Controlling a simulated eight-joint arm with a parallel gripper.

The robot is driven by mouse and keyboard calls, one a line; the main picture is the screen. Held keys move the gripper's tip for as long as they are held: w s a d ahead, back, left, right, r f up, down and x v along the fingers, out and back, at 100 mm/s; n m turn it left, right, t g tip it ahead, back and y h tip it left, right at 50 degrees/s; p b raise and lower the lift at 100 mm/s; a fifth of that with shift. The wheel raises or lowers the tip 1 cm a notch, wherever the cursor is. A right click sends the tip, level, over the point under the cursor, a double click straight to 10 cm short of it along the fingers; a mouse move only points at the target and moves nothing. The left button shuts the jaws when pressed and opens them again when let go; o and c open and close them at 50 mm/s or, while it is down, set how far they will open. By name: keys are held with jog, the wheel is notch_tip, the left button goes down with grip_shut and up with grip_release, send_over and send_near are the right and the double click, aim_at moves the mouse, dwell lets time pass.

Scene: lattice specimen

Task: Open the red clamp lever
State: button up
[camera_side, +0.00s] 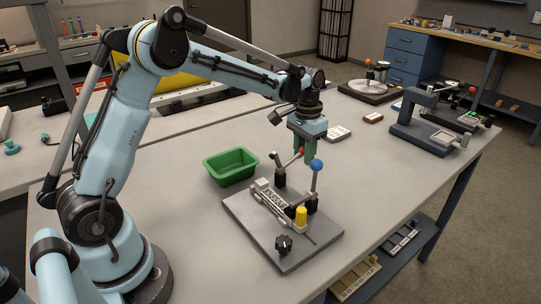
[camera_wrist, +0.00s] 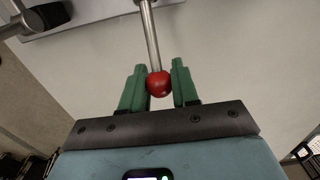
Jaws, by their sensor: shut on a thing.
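The red clamp lever shows in the wrist view as a red ball knob (camera_wrist: 159,84) on a metal rod that runs up out of the picture. My gripper (camera_wrist: 160,84) has green fingers, one on each side of the knob, shut on it. In the side view, my gripper (camera_side: 303,145) is above the back of the grey fixture plate (camera_side: 245,228), with the red knob (camera_side: 300,150) at its fingers. The lever's rod slants down left to a dark clamp base (camera_side: 279,179). The fingers partly hide the knob in the side view.
A blue-knobbed lever (camera_side: 316,165) stands upright just right of my gripper. A green bin (camera_side: 231,167) is behind left. The table front right is clear.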

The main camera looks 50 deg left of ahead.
jog(key=o, duration=0.8)
jog(key=shift+c, duration=0.2)
jog(key=shift+r, duration=2.75)
